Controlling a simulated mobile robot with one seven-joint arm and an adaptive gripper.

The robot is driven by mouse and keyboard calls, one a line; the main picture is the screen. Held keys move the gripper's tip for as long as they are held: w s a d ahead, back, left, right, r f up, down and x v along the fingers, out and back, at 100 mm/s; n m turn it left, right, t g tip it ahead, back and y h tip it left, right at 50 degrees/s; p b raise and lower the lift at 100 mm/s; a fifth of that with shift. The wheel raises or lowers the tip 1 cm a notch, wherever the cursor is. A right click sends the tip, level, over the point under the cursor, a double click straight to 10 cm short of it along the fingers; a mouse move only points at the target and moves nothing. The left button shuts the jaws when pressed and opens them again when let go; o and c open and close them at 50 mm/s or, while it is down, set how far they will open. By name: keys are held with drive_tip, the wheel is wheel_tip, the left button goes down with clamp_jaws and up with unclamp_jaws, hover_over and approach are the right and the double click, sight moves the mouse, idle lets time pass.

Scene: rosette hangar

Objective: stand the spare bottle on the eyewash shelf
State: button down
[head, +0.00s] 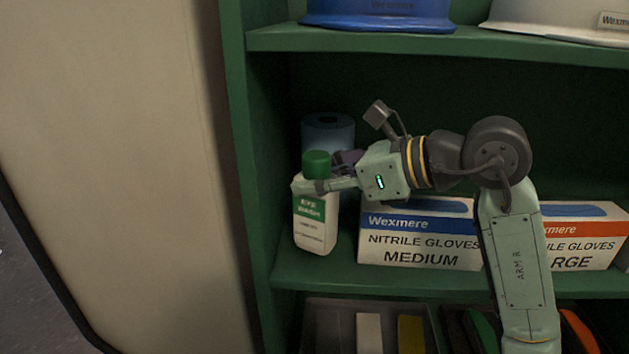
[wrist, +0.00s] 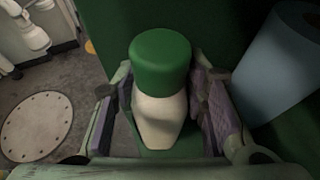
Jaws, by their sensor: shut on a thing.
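The white spare bottle (head: 316,232) has a green cap and a green label panel. It is upright, a little tilted, at the left end of the middle shelf of a green cabinet. My gripper (head: 333,173) reaches in from the right and is shut around the bottle's upper part, just below the cap. In the wrist view the bottle (wrist: 158,118) is between the two purple finger pads of my gripper (wrist: 162,102). I cannot tell whether its base touches the shelf board (head: 340,279). I cannot make out an eyewash shelf for certain.
A blue roll (head: 328,131) stands behind the bottle. A medium glove box (head: 418,240) is close on its right, a large glove box (head: 585,246) farther right. The cabinet's side panel (head: 240,140) is close on the left. Hard hats are above, a tray (head: 330,310) below.

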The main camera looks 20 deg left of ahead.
drive_tip(key=shift+w+a, duration=0.4)
drive_tip(key=shift+w, duration=0.25)
drive_tip(key=f, duration=0.1)
drive_tip(key=f+p, duration=0.1)
drive_tip(key=w+f, duration=0.1)
drive_tip(key=shift+a+f+p, duration=0.35)
drive_tip(key=shift+f+p, duration=0.05)
drive_tip(key=shift+f+b, duration=0.25)
drive_tip(key=shift+b, duration=0.15)
drive_tip(key=c, duration=1)
unclamp_jaws()
drive_tip(key=shift+o, duration=0.2)
drive_tip(key=shift+d+r+p, duration=0.15)
drive_tip(key=shift+r+p, duration=0.2)
drive_tip(key=shift+p, duration=0.05)
drive_tip(key=b+v, duration=0.3)
drive_tip(key=v, duration=0.8)
drive_tip(key=shift+d, duration=0.3)
